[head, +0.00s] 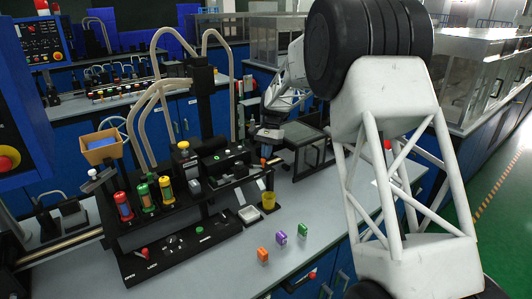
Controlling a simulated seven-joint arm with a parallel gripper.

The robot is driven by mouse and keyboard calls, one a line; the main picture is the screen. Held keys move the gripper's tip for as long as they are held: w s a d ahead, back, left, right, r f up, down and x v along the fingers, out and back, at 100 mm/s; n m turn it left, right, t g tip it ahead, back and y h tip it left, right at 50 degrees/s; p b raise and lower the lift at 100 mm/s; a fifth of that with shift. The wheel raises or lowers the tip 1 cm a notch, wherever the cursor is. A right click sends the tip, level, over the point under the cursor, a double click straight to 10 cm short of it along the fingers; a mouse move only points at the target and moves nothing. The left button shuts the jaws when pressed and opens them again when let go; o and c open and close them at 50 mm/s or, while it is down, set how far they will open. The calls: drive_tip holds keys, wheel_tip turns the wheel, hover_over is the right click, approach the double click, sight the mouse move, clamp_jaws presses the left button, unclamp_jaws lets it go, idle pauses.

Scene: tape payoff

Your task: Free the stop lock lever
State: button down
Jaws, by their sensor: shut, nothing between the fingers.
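A black machine station (160,200) stands on the grey bench. My gripper (264,136) is small and dark in the picture, behind and right of the station's middle. It is shut and empty, well apart from the red lever.
Red, green and yellow cylinders (145,196) stand on the station's left. Pale hoses (160,90) arch over the station. The front right bench is mostly clear.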

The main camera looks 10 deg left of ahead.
drive_tip(key=shift+s+d+m, duration=0.1)
drive_tip(key=shift+s+m, duration=0.25)
drive_tip(key=shift+m, duration=0.25)
drive_tip(key=shift+s+f+m+y, duration=0.1)
drive_tip(key=shift+s+m+y, duration=0.35)
drive_tip(key=shift+m, duration=0.45)
drive_tip(key=shift+s+m+t+y, duration=0.35)
drive_tip(key=shift+s+m+t, duration=0.35)
drive_tip(key=shift+m, duration=0.7)
drive_tip(key=shift+s+a+m+t+y, duration=0.2)
drive_tip(key=shift+s+m, duration=0.3)
drive_tip(key=shift+m, duration=0.45)
drive_tip(key=shift+s+a+m+t+y, duration=0.15)
drive_tip(key=shift+s+m, duration=0.3)
drive_tip(key=shift+m, duration=0.5)
drive_tip(key=shift+s+a, duration=0.1)
drive_tip(key=shift+s, duration=0.25)
idle(1.3)
idle(0.6)
drive_tip(key=w+d+r, duration=0.3)
drive_tip(key=d+r, duration=0.3)
drive_tip(key=r, duration=0.4)
drive_tip(key=shift+w+d, duration=0.15)
drive_tip(key=shift+d, duration=0.2)
